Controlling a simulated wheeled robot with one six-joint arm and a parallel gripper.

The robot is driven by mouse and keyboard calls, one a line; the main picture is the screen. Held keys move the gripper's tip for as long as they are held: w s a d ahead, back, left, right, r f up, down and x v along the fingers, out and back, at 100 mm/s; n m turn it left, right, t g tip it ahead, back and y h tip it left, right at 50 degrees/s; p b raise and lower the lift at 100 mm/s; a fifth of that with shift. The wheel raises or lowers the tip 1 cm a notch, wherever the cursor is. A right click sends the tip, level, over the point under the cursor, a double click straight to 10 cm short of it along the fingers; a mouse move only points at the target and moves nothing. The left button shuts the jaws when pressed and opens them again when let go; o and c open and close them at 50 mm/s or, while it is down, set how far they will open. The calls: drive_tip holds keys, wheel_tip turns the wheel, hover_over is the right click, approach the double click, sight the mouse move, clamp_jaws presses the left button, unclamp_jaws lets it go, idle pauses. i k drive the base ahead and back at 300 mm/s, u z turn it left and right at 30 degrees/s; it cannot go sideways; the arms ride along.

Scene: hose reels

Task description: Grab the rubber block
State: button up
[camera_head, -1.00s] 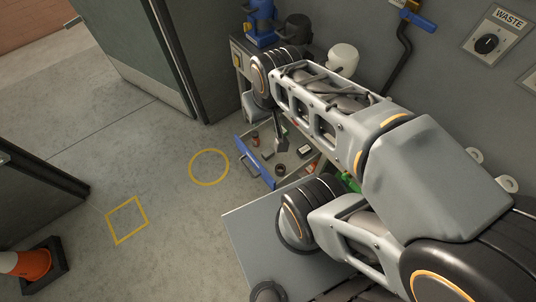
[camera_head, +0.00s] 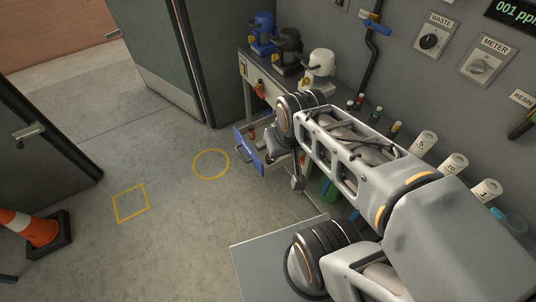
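The open drawer with the blue front (camera_head: 244,151) shows at the middle of the view, under the bench. My arm covers most of its inside, and only a small red-topped item (camera_head: 252,132) shows clearly in it. I cannot pick out the rubber block; it is hidden or too small to tell. My gripper (camera_head: 297,183) points down just right of the drawer's front, partly behind my own arm. Its fingers are too small and dark to tell whether they are open or shut, or whether they hold anything.
Blue (camera_head: 262,33), black (camera_head: 289,47) and white (camera_head: 319,68) machines stand on the bench (camera_head: 270,85). Small bottles and white labelled rolls (camera_head: 453,165) line the wall side. The floor left of the drawer is clear, with a yellow circle (camera_head: 211,164). A cone (camera_head: 36,230) stands far left.

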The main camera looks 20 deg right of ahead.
sight(260, 146)
drive_tip(key=z, duration=0.2)
drive_tip(key=i, duration=1.15)
drive_tip(key=u, duration=0.9)
